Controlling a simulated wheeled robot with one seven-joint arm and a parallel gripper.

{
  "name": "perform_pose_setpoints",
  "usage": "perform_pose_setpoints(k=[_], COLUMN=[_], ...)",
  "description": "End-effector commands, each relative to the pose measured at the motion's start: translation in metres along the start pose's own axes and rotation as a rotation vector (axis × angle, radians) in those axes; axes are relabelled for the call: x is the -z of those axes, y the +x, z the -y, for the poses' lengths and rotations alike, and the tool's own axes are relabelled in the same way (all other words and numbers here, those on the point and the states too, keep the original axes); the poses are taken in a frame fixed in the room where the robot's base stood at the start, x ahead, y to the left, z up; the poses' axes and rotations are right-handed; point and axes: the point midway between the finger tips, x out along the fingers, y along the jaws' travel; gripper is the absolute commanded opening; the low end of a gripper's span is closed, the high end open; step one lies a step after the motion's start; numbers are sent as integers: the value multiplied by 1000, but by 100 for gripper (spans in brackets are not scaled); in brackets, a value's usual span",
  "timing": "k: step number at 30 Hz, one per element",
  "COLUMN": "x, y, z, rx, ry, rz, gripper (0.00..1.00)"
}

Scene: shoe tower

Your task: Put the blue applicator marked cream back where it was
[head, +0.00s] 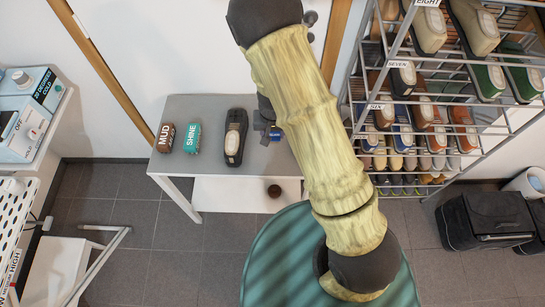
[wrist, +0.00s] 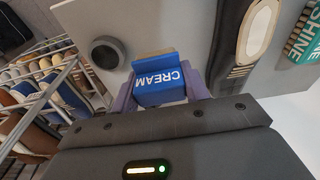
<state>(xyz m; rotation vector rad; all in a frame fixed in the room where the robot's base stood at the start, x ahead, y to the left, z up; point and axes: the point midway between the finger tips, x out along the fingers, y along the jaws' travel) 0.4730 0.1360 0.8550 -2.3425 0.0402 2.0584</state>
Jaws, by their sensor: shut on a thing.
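The blue applicator marked CREAM (wrist: 160,83) is between the two purple-grey fingers of my gripper (wrist: 163,92) in the wrist view, with its lettering facing the camera. My gripper is shut on it. In the head view my gripper (head: 268,128) is over the right part of the grey table (head: 215,110), largely hidden behind my arm, and only a bit of blue shows there. I cannot tell whether the applicator touches the table top.
On the table stand a brown MUD applicator (head: 166,138), a teal SHINE applicator (head: 192,138) and a dark shoe (head: 235,138). The wrist view shows a round grey item (wrist: 107,52) beside the held applicator. A wire shoe rack (head: 430,105) stands close on the right.

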Motion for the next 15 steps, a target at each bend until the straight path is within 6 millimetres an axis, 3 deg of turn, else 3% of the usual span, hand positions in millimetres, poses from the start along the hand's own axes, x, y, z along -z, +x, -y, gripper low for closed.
perform_pose_setpoints(k=[10,15], x=[0,-4], y=[2,26], z=[0,-1], rx=[0,0], ry=[2,4], rz=[0,2], gripper=[27,27])
